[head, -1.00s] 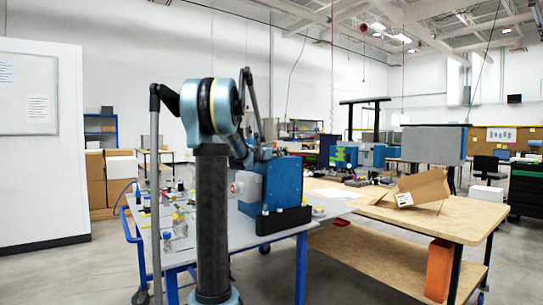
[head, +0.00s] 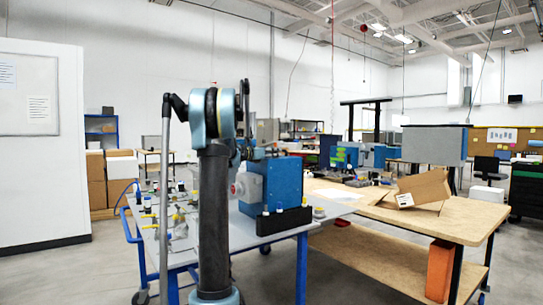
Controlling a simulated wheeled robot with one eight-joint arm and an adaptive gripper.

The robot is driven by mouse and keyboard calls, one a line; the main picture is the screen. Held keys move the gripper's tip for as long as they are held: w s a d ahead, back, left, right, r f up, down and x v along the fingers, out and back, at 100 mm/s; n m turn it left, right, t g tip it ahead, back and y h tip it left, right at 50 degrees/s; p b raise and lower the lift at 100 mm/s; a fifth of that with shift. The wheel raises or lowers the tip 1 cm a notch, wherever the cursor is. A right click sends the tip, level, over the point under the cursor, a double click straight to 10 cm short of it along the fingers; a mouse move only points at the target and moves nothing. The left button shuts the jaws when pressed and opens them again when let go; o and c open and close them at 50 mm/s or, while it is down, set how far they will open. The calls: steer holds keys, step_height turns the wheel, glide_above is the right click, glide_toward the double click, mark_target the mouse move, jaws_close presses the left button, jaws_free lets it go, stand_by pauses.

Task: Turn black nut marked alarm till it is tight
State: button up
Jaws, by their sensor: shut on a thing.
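A blue box-shaped unit (head: 286,180) stands on the grey table, with a grey left side and a pale round fitting (head: 240,188) there, partly behind my arm. A black holder (head: 288,221) with small capped pieces sits along its front. No black nut and no alarm marking can be made out. My arm's dark column stands in front of the table, and its upper links reach back towards the top left of the blue unit. My gripper cannot be made out behind these links, so its contact with any nut is hidden.
The grey table (head: 260,235) has blue legs and several small yellow, white and blue-capped parts at its left. A wooden bench (head: 440,218) with an open cardboard box (head: 423,187) stands at the right. Grey floor is open in front of the wall panel (head: 40,140).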

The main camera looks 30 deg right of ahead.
steer(key=m+g, duration=0.1)
steer(key=g, duration=0.1)
steer(key=m+g, duration=0.2)
steer(key=g, duration=0.1)
steer(key=w+m+g, duration=0.1)
steer(key=m+g, duration=0.1)
steer(key=shift+g, duration=0.4)
jaws_close()
steer(key=o, duration=1)
jaws_free()
steer(key=shift+s+g+y, duration=0.15)
steer(key=shift+g+y, duration=0.15)
steer(key=v, duration=0.9)
steer(key=shift+a, duration=0.4)
